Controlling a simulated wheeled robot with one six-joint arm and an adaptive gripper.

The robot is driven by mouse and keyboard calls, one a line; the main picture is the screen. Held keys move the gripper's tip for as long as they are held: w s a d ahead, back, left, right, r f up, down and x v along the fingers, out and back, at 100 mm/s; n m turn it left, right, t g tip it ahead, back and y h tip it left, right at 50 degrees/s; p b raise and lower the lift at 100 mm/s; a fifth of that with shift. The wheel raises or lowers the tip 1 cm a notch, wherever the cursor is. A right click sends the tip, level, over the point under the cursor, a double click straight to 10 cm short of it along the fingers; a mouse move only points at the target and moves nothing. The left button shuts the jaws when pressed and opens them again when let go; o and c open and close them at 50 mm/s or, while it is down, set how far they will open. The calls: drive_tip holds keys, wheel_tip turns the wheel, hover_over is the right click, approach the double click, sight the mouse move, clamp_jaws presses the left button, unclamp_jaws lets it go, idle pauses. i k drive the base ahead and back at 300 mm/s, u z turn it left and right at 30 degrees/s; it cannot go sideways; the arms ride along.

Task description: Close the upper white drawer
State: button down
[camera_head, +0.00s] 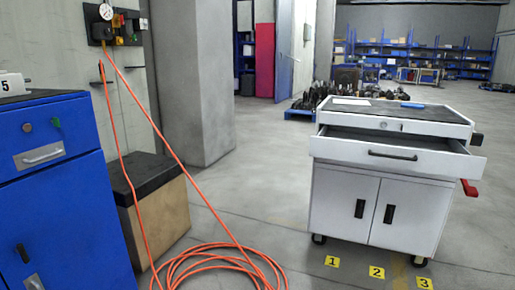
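The white cart (385,195) stands on the right side of the head view. Its upper white drawer (350,147) is pulled out toward me, and a dark gap shows behind its front panel. The drawer has a dark horizontal handle (392,155) in the middle of its front. Below it are two closed doors with dark vertical handles. My gripper is not in view.
A blue cabinet (65,215) stands at the left. An orange hose (215,258) runs from the wall and lies coiled on the floor in front. Yellow floor markers 1, 2 and 3 (377,272) lie before the cart. A wooden box (160,215) stands beside the cabinet.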

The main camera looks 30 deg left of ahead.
sight(433, 154)
drive_tip(key=u, duration=0.5)
drive_tip(key=i, duration=1.2)
drive_tip(key=z, duration=0.15)
